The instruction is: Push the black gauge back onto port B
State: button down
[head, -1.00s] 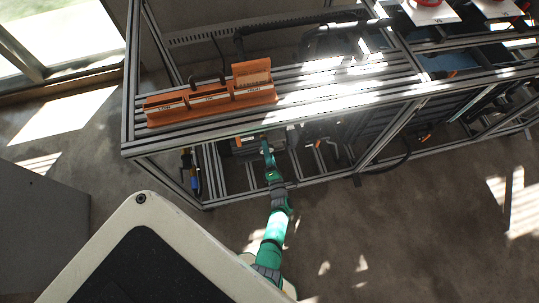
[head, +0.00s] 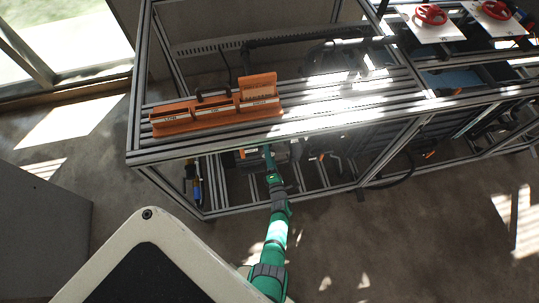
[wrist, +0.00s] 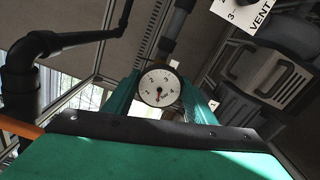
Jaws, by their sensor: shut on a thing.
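The gauge (wrist: 159,87) has a round white dial with a dark rim and a red needle. In the wrist view it sits between the two teal fingers of my gripper (head: 268,156), which is shut on it. A dark pipe end (wrist: 176,28) shows just above the gauge. I cannot tell whether the gauge touches it. In the head view my gripper reaches in under the top of the metal frame, and the gauge is hidden there. No label reading port B is legible.
The aluminium frame bench (head: 330,120) stands over my gripper, with orange labelled holders (head: 215,115) on top. In the wrist view a black pipe (wrist: 40,45) is at left, a white VENT label (wrist: 248,14) at upper right and grey boxes (wrist: 270,80) at right.

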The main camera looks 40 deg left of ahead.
dwell(0.4)
jog(key=shift+x, duration=1.45)
jog(key=c, duration=0.7)
grip_release()
jog(key=shift+v, duration=3.55)
